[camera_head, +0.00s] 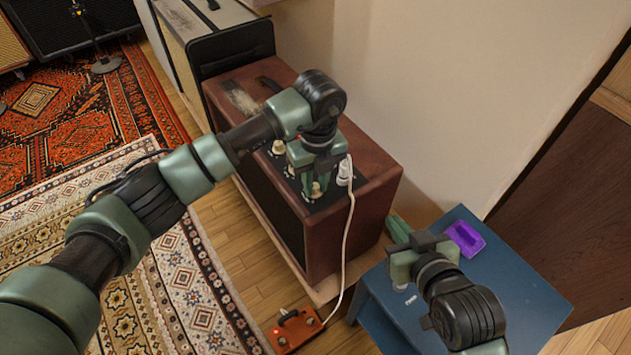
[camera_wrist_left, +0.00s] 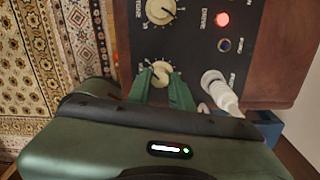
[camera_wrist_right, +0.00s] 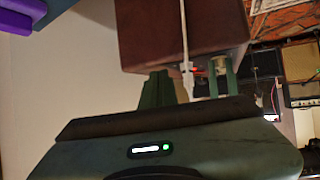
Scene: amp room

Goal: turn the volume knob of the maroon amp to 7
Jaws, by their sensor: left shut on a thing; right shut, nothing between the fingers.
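The maroon amp (camera_head: 375,185) stands against the wall, its dark control panel (camera_wrist_left: 190,48) on top. My left gripper (camera_head: 312,180) is over the panel, shut on a cream knob (camera_wrist_left: 161,70) near its front end. One finger is on each side of the knob; the gripper also shows in the left wrist view (camera_wrist_left: 161,88). The knob's label and exact pointer setting are not readable. Another cream knob (camera_wrist_left: 160,10) and a red light (camera_wrist_left: 222,19) are beyond it. My right gripper (camera_head: 398,232) is shut and empty, above the blue table.
A white plug (camera_wrist_left: 220,90) sits in the panel beside the held knob; its cable (camera_head: 347,240) hangs to an orange pedal (camera_head: 295,328) on the floor. A blue table (camera_head: 520,290) holds a purple object (camera_head: 465,238). A black-and-cream amp (camera_head: 240,45) stands behind.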

